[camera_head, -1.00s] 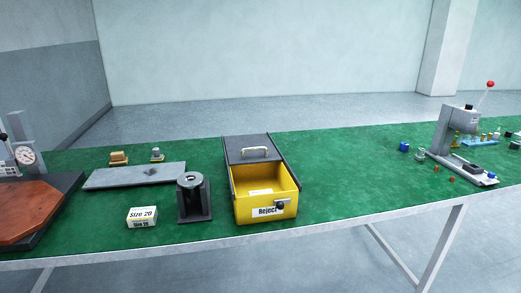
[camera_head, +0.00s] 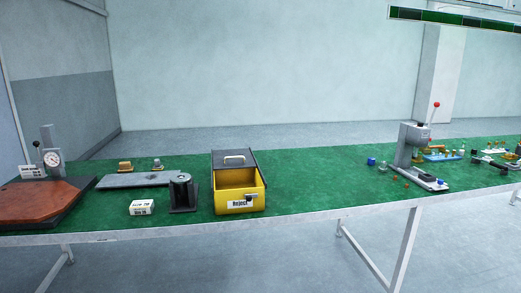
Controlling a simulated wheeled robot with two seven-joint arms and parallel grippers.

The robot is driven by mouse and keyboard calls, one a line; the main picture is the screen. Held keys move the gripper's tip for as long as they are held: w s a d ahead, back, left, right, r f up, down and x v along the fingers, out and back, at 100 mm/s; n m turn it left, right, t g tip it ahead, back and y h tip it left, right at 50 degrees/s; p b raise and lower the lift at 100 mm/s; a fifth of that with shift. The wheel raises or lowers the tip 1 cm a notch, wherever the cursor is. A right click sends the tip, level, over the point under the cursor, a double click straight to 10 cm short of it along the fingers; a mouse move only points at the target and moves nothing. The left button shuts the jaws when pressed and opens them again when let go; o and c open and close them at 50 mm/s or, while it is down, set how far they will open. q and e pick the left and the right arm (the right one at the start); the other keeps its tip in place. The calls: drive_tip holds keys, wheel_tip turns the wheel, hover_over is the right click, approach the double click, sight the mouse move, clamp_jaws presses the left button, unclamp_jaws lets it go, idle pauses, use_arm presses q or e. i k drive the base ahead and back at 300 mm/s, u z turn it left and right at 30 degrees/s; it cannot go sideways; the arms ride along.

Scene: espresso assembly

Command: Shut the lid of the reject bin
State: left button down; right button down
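The yellow reject bin (camera_head: 258,202) stands on the green bench top, left of the picture's middle, with a "Reject" label and a dark knob or latch on its front. Its dark grey lid (camera_head: 219,160) with a pale handle (camera_head: 234,159) lies at the back part of the bin. The front part of the bin is open, and its yellow inside shows. The floor of the bin is hidden from this angle. Neither of my grippers is in view.
A lever press (camera_head: 411,150) and small parts stand to the right. The bench between bin and press is clear.

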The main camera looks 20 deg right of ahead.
sight(227, 158)
drive_tip(key=z, duration=0.55)
drive_tip(key=i, duration=0.8)
drive_tip(key=z, duration=0.3)
